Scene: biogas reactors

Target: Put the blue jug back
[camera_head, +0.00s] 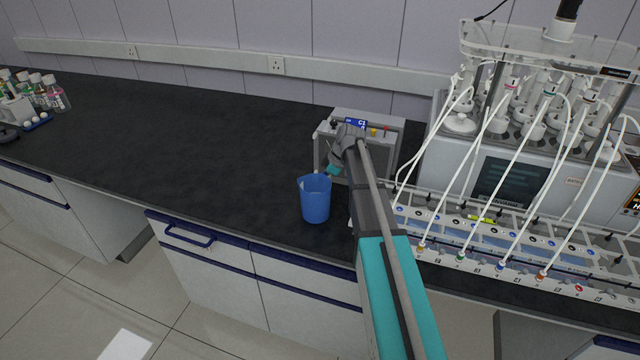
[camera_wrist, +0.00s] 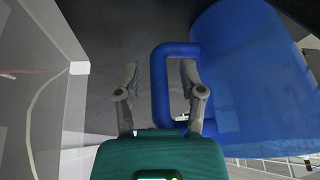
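The blue jug (camera_head: 315,199) is upright on the black bench, close to its front edge, in the head view. In the wrist view the jug (camera_wrist: 255,80) fills the right side, with its blue handle (camera_wrist: 160,88) towards me. My gripper (camera_wrist: 160,80) is open. Its two fingers are spread on either side of the handle's outer bar, with gaps, and the right finger appears in front of the handle's opening. I cannot tell how deep the fingers reach. In the head view my arm extends to just behind and right of the jug, and the fingertips are hard to make out.
A grey box (camera_head: 392,128) labelled C1 stands behind the jug. The reactor unit (camera_head: 520,180) with white tubes and a rack of ports fills the bench on the right. Bottles (camera_head: 42,92) stand at the far left. The bench (camera_head: 190,140) left of the jug is clear.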

